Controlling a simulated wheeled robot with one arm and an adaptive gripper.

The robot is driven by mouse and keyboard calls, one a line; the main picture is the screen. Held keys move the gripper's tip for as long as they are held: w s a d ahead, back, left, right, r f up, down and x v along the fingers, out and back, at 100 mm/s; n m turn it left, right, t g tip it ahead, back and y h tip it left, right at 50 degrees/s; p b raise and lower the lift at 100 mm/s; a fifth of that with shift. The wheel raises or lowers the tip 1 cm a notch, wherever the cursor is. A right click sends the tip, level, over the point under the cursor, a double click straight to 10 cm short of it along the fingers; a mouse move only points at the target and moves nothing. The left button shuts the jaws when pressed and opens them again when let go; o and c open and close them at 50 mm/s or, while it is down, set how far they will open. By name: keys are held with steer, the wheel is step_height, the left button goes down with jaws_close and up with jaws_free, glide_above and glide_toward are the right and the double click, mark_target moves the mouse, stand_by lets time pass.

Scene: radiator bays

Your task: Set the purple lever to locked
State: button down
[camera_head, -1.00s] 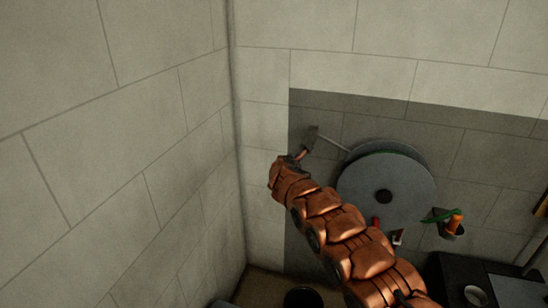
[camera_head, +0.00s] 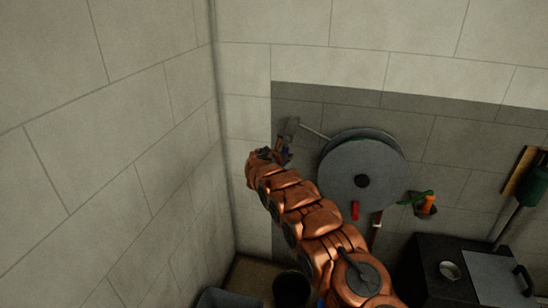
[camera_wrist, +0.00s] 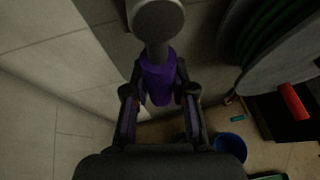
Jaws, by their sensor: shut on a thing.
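The purple lever (camera_wrist: 158,78) hangs from a round grey hub (camera_wrist: 158,20) in the wrist view. My gripper (camera_wrist: 159,98) is shut on it, with one dark finger on each side of its purple grip. In the head view my gripper (camera_head: 281,154) is at the wall, left of a large grey disc. Only a small dark purple patch of the lever (camera_head: 286,155) shows there, below a grey bracket (camera_head: 291,129). I see no readable mark for the locked position.
The grey disc reel (camera_head: 345,165) with a red handle (camera_head: 355,211) is close on the right. An orange and green item (camera_head: 428,205) hangs farther right, above a black cabinet (camera_head: 430,270). A dark bucket (camera_head: 292,290) stands on the floor below. Bare wall lies left.

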steer(key=shift+d+r, duration=0.1)
steer(key=c, duration=1.1)
jaws_free()
steer(key=shift+o, duration=0.9)
steer(key=shift+s+a, duration=0.1)
steer(key=shift+a, duration=0.1)
steer(key=v, duration=1.1)
steer(key=shift+s, duration=0.4)
steer(key=shift+r, duration=0.15)
